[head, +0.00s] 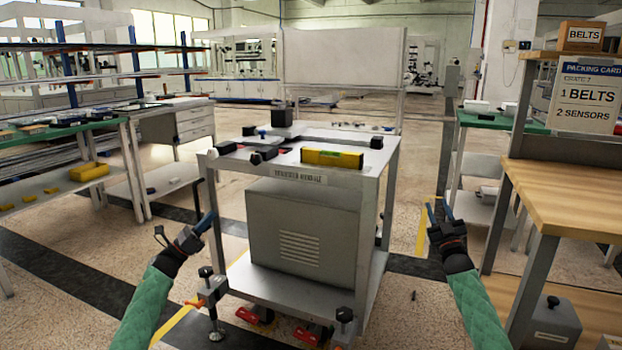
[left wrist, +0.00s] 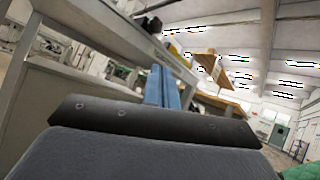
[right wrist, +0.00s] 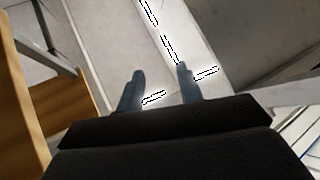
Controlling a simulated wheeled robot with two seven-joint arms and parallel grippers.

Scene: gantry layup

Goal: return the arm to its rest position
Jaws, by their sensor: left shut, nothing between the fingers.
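My left gripper (head: 209,219) is at the left side of the metal cart, beside its front left leg and below the cart top. Its blue fingers are together and empty; the left wrist view shows them side by side (left wrist: 163,88), with the cart's edge above. My right gripper (head: 438,208) is right of the cart, between it and the wooden bench. Its blue fingers stand apart with nothing between them, as the right wrist view (right wrist: 160,82) shows. Both arms have green sleeves and reach forward from the bottom of the head view.
The cart (head: 228,166) bears a yellow level (head: 332,158) and dark parts on top, and a grey box (head: 305,235) below. A wooden bench (head: 570,180) with a belts box (head: 580,36) stands at right. A green table (head: 60,131) is at left.

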